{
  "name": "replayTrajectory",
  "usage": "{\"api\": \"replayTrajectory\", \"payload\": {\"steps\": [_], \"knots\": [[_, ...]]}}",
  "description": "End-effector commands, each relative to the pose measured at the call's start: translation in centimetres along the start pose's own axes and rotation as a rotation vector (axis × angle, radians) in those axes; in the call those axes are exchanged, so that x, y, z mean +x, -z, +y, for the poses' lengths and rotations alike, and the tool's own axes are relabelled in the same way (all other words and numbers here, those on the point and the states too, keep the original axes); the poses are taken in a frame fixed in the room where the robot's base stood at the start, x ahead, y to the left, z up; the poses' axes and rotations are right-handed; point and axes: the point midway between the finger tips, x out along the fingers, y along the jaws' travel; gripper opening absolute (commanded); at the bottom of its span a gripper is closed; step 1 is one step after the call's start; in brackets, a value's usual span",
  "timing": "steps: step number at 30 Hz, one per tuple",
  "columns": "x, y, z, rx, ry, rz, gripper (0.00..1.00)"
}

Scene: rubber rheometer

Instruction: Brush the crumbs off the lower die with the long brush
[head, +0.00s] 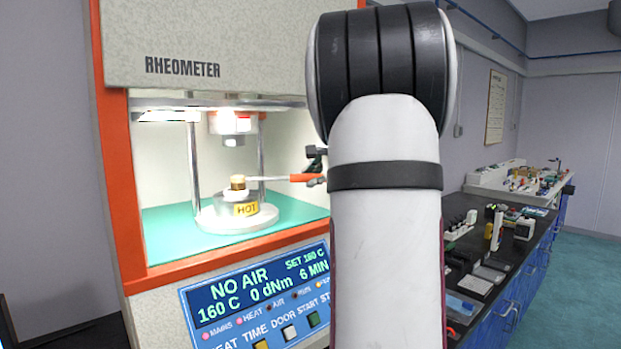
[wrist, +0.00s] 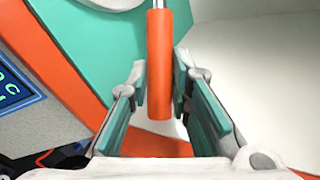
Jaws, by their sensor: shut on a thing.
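The long brush has an orange handle (head: 306,177), a thin metal shaft and a small gold-brown head (head: 238,183) at its left end. The head is right over the lower die (head: 237,199), a round stepped block with a yellow HOT label. I cannot tell whether it touches the die, and no crumbs can be made out. My gripper (head: 318,166), partly hidden behind my arm in the head view, is shut on the orange handle (wrist: 160,65). In the wrist view the handle lies between the teal finger pads, with the shaft pointing away.
The rheometer chamber is open, with an orange frame (head: 118,180), metal columns (head: 193,165) and the upper die (head: 230,122) above. A teal floor (head: 170,235) surrounds the lower die. The panel (head: 258,297) reads NO AIR, 160 C. A cluttered bench (head: 490,250) stands at right.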

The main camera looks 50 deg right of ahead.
Motion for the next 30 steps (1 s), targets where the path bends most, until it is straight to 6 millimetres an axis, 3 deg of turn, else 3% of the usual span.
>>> {"api": "replayTrajectory", "payload": {"steps": [18,30], "knots": [[2.5,-0.7,-1.4,-0.002,-0.001,0.001,0.0],[1.2,-0.3,-0.7,0.0,0.0,0.001,0.0]]}}
